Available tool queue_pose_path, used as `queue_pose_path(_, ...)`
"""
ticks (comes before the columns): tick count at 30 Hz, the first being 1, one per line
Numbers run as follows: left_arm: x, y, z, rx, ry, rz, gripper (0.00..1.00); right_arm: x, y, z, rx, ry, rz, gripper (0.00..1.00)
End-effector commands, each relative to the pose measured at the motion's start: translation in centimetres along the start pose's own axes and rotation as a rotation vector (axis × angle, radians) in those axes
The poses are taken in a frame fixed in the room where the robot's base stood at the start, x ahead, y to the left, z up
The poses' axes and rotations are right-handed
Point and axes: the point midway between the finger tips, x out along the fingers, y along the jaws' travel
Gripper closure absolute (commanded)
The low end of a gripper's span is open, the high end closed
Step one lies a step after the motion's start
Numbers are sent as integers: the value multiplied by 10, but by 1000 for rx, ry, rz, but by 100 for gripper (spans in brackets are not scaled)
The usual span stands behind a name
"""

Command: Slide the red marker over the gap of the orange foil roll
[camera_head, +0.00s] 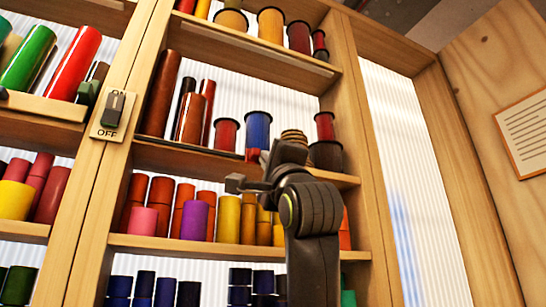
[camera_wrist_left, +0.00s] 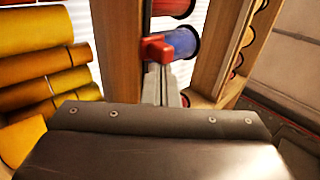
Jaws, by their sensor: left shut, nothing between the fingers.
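The red marker (camera_head: 253,155) is a small red block at the shelf's front edge, below a blue roll (camera_head: 257,130). In the left wrist view the red marker (camera_wrist_left: 158,47) sits just beyond the fingertips, with the blue roll (camera_wrist_left: 182,46) behind it. My left gripper (camera_head: 266,160) is shut and empty, close to the marker; I cannot tell whether it touches it. An orange-gold roll (camera_head: 293,134) to the right of the blue one is partly hidden behind my gripper. I cannot tell whether it is the orange foil roll. My right gripper is not in view.
An orange roll (camera_head: 270,24) stands on the shelf above. A wooden post (camera_head: 355,130) bounds the shelves on the right. An ON/OFF switch (camera_head: 113,113) is mounted on the left post. The space in front of the right window is clear.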

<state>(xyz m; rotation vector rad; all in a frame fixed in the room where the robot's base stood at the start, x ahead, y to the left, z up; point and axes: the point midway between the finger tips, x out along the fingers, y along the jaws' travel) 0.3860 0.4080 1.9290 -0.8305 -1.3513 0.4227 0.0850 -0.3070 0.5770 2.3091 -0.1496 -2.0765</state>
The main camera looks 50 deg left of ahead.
Motion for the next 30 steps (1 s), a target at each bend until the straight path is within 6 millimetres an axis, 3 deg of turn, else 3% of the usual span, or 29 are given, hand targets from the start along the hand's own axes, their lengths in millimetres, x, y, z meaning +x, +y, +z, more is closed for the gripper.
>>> queue_pose_path(30, -5, -5, 0, -3, 1, -1, 100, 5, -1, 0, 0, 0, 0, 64)
